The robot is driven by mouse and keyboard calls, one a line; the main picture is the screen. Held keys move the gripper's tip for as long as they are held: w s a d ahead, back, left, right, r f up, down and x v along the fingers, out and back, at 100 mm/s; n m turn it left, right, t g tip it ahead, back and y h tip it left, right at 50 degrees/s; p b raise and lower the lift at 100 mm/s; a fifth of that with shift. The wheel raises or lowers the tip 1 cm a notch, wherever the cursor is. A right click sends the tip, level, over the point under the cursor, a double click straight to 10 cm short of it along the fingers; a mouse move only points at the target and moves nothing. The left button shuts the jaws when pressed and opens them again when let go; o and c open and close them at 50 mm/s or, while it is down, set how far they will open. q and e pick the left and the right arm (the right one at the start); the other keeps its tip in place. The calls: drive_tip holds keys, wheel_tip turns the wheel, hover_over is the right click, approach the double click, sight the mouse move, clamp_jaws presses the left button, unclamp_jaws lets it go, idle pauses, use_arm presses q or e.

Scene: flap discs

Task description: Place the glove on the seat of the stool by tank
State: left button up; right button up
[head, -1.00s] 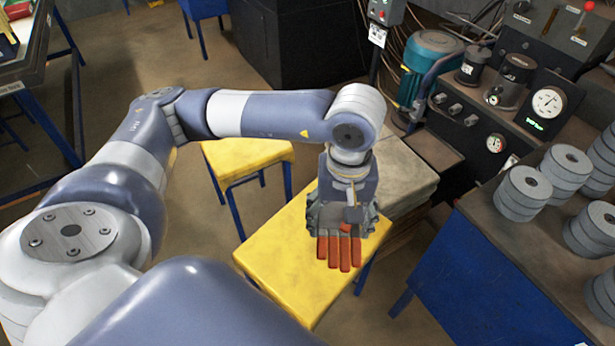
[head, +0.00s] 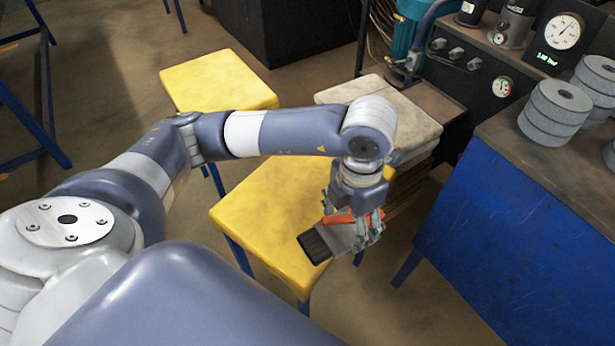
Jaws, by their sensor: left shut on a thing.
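My left gripper (head: 357,228) is shut on the glove (head: 338,237), which has orange fingers, a grey body and a dark cuff. The cuff points down and left, over the right front part of the nearer yellow stool seat (head: 262,215). I cannot tell whether the glove touches the seat. The gripper fingers hide part of the glove. A second yellow stool (head: 215,82) stands farther back on the left, its seat bare. A teal tank-like unit (head: 408,45) stands at the back, partly cut off. My right gripper is not in view.
A stack of pale slabs or sacks (head: 405,110) stands close behind the nearer stool. A blue bench (head: 500,235) with grey disc stacks (head: 553,112) is on the right. A gauge panel (head: 480,65) is behind. Open floor lies between the stools and the dark cabinet (head: 295,30).

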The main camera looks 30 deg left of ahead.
sight(351, 226)
use_arm(q)
drive_tip(key=f+n, duration=0.1)
drive_tip(key=f+n+b, duration=0.1)
drive_tip(key=shift+d+f+n, duration=0.3)
drive_tip(key=shift+f+n, duration=0.1)
drive_tip(key=shift+w+f+n+b, duration=0.1)
drive_tip(key=shift+f+n+b, duration=0.2)
drive_tip(key=shift+n+b, duration=0.25)
drive_tip(key=w+a, duration=0.3)
drive_tip(key=a, duration=0.1)
drive_tip(key=w+a+f, duration=0.1)
drive_tip(key=w+a, duration=0.2)
drive_tip(key=a, duration=0.1)
drive_tip(key=w+a, duration=0.3)
drive_tip(key=a, duration=0.2)
drive_tip(key=shift+f, duration=0.7)
wheel_tip(351, 226, down, 3)
drive_tip(key=shift+r+b, duration=0.15)
drive_tip(key=shift+b, duration=0.25)
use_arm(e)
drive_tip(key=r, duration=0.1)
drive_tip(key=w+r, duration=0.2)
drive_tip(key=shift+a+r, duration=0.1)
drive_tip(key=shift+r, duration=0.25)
